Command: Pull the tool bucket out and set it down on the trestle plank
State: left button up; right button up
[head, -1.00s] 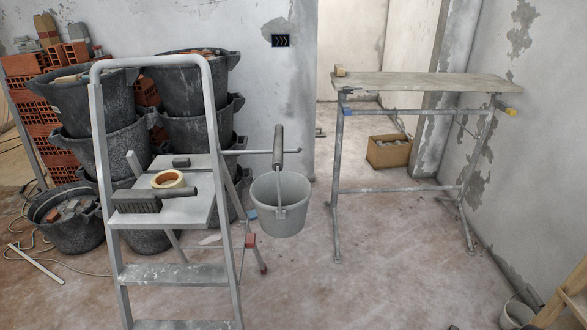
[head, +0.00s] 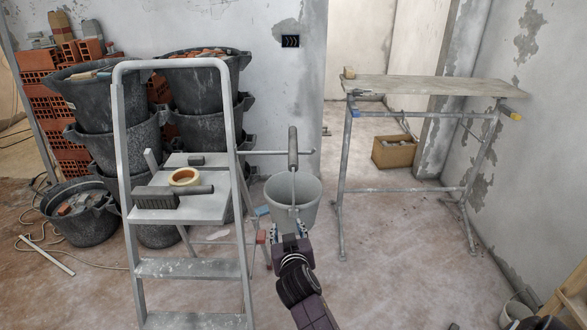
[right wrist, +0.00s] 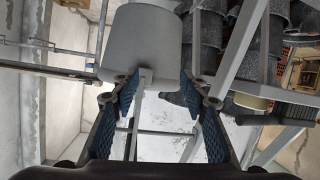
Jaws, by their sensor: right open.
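The grey tool bucket (head: 278,200) hangs from a bar (head: 265,152) that sticks out to the right of the stepladder (head: 185,268). Its handle has a dark grip (head: 293,148) at the level of the bar. My right gripper (head: 287,232) is open, in front of the bucket's lower part, with nothing held. In the right wrist view the bucket (right wrist: 145,42) lies just beyond the open fingers (right wrist: 160,88). I cannot tell whether they touch it. The trestle plank (head: 430,87) lies on a metal trestle to the right. My left gripper is not in view.
The ladder's platform holds a brush (head: 165,197) and a tape roll (head: 184,177). Black rubble buckets (head: 115,148) are stacked behind the ladder. A small block (head: 349,73) sits at the plank's left end; the rest of its top looks clear. A cardboard box (head: 394,153) stands behind the trestle.

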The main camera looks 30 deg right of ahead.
aim_at(294, 171)
jog(key=w+d+r+m+h, duration=0.1)
jog(key=r, duration=0.4)
jog(key=w+d+r+t+h, duration=0.1)
jog(key=r, duration=0.4)
jog(key=w+d+r+m+t+h, duration=0.1)
jog(key=d+r, duration=0.1)
jog(key=r, duration=0.4)
jog(key=shift+w+m+h, duration=0.25)
jog(key=shift+m+h, duration=0.05)
jog(key=shift+w+d+r, duration=0.25)
jog(key=p+x, duration=0.1)
jog(key=x, duration=0.4)
jog(key=shift+w+d, duration=0.15)
jog(key=shift+w, duration=0.25)
jog(key=shift+w+d, duration=0.3)
jog(key=shift+w, duration=0.2)
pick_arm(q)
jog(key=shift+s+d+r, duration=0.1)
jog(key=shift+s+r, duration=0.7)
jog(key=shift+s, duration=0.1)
pick_arm(e)
jog(key=shift+c, duration=0.5)
jog(key=shift+t, duration=0.3)
jog(key=c, duration=1)
jog(key=o, duration=0.5)
jog(key=shift+c, duration=0.2)
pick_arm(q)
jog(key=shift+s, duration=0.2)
pick_arm(e)
grip_shut()
